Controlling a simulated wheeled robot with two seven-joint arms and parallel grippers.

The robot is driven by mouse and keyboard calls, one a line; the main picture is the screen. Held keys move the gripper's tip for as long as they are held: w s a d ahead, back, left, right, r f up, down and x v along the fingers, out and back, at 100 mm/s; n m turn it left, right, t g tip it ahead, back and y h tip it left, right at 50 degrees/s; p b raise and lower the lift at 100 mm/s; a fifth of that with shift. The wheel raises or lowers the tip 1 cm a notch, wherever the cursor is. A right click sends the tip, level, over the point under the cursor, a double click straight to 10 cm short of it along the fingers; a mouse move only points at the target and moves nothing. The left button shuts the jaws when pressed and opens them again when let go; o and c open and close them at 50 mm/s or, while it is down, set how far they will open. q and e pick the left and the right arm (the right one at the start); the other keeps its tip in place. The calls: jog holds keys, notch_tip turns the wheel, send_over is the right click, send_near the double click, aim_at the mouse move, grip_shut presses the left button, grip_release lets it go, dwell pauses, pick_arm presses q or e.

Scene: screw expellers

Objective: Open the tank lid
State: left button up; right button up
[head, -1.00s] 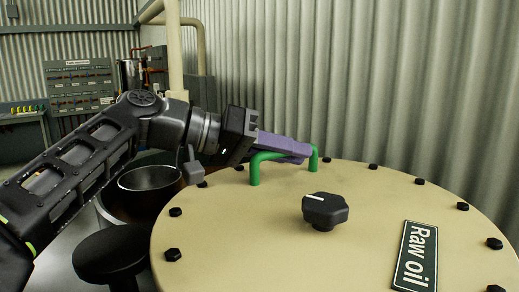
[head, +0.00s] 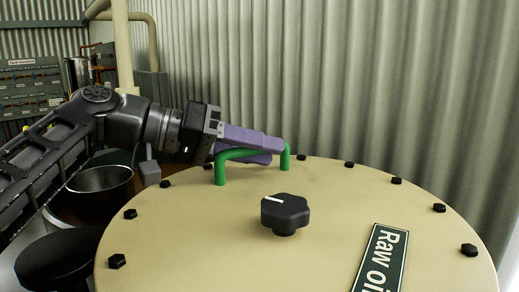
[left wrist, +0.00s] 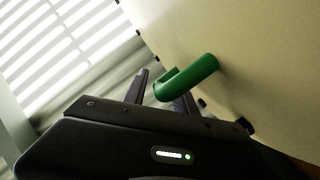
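The tank lid (head: 330,185) is a round beige top with dark bolts around its rim, and it lies flat. A green handle (head: 220,172) stands on its far left part and also shows in the left wrist view (left wrist: 200,72). My left gripper (head: 268,150) has purple fingers, one above and one below the handle's bar in the head view. In the left wrist view its fingers (left wrist: 162,96) are apart, with a gap between one finger and the handle. Part of the handle hides the other finger. My right gripper is not in view.
A black knob (head: 285,213) with a white mark stands on the lid's middle. A "Raw oil" plate (head: 381,262) lies nearer me. A corrugated wall (head: 330,80) rises close behind the tank. A dark bowl-like vessel (head: 98,180) and a round black seat (head: 55,262) are at left.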

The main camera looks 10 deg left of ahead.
pick_arm(q)
jog(key=shift+a, duration=0.15)
jog(key=v, duration=0.4)
jog(key=shift+a+r, duration=0.1)
jog(key=shift+a, duration=0.1)
jog(key=p+v, duration=0.1)
jog(key=p, duration=0.1)
jog(key=p+v, duration=0.1)
jog(key=p, duration=0.1)
jog(key=shift+s+a+r+p, duration=0.2)
jog(key=shift+a+r+p, duration=0.05)
jog(key=shift+r+p, duration=0.15)
jog(key=shift+s+a+f, duration=0.1)
jog(key=shift+a+f, duration=0.15)
